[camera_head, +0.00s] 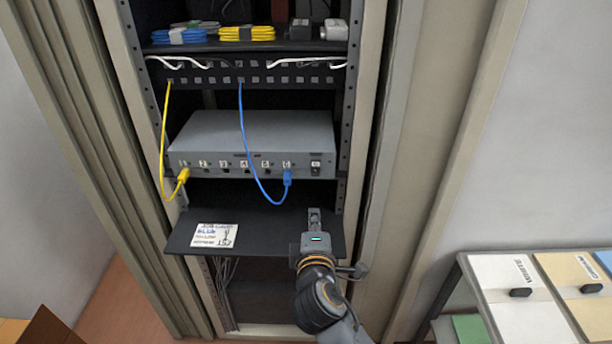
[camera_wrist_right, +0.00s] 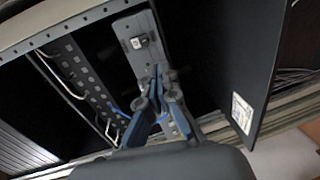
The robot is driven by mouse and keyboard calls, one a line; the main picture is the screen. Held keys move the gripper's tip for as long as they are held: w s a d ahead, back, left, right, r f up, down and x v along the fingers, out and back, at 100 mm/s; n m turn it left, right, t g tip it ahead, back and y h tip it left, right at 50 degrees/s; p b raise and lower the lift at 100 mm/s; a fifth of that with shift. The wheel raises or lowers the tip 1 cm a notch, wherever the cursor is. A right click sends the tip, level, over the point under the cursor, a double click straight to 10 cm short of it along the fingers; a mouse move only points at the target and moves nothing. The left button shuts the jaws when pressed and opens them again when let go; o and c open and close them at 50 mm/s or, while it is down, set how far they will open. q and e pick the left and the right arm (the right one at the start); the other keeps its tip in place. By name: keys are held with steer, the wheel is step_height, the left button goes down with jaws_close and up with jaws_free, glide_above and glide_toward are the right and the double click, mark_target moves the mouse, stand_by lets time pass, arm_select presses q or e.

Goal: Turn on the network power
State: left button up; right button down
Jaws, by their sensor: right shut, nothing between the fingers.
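A grey network box (camera_head: 255,135) sits on a shelf inside the rack. Its front has a row of numbered ports and, at the right end, a small black-and-white power switch (camera_head: 316,165). The switch also shows in the right wrist view (camera_wrist_right: 138,42). I cannot tell whether it is on or off. My right gripper (camera_head: 314,212) is shut and empty, in front of and below the switch. In the right wrist view its fingertips (camera_wrist_right: 158,72) point toward the box front, near the switch. They look apart from it. My left gripper is not in view.
A yellow cable (camera_head: 164,135) and a blue cable (camera_head: 243,130) hang from the patch panel (camera_head: 205,78) to the box. A black shelf (camera_head: 270,228) with a handwritten note (camera_head: 214,235) juts out below. Drawers (camera_head: 510,300) stand at the lower right.

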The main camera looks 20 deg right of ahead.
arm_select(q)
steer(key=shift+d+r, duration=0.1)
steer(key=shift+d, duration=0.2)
arm_select(e)
steer(key=shift+s+d+r, duration=0.1)
steer(key=shift+r, duration=0.5)
steer(key=shift+s+d+r, duration=0.1)
steer(key=shift+r, duration=0.45)
steer(key=shift+w, duration=0.1)
steer(key=p, duration=0.4)
glide_toward(315, 172)
steer(key=x, duration=0.5)
steer(key=shift+w+d, duration=0.1)
steer(key=shift+w, duration=0.3)
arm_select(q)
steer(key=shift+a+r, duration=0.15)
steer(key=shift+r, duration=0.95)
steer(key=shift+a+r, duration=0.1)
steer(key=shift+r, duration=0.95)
arm_select(e)
steer(key=shift+w+d+f, duration=0.2)
steer(key=shift+w, duration=0.4)
